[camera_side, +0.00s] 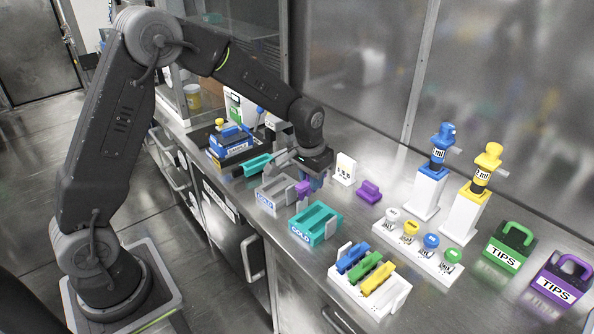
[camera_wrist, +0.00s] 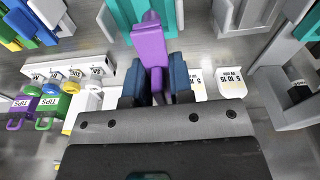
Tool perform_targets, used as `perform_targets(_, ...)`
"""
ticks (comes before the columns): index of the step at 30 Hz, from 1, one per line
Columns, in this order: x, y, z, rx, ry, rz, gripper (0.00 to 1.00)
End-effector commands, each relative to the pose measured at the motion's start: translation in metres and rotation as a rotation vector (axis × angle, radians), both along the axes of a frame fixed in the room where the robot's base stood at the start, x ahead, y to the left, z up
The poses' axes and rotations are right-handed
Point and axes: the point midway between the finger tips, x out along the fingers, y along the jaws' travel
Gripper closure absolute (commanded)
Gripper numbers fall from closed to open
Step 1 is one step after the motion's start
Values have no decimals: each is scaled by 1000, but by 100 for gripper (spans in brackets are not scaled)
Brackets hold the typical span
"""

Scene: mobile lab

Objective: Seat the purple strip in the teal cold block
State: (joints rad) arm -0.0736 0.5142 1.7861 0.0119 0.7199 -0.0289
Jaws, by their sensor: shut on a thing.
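My gripper (camera_wrist: 156,82) is shut on a purple strip (camera_wrist: 150,45), held between its blue fingertips in the wrist view. In the side view my gripper (camera_side: 312,176) is above the bench, and part of the strip (camera_side: 303,188) shows below it, beside the grey cold block. The teal cold block (camera_side: 327,231), labelled COLD, sits on the bench in front of and slightly right of the gripper. It also shows at the top of the wrist view (camera_wrist: 122,14), behind the strip's far end. The strip's underside is hidden in the side view.
A grey cold block (camera_side: 268,200) stands left of the teal one. A white rack (camera_side: 384,300) of coloured strips stands in front. Pipette stands (camera_side: 428,190) are farther right.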

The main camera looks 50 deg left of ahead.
Motion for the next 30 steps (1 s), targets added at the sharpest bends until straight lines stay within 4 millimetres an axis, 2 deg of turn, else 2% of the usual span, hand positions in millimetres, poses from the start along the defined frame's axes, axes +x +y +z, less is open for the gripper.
perform_targets(11,-1,0,-3,-1,0,0,100)
perform_targets(30,-1,1,-53,-1,1,0,100)
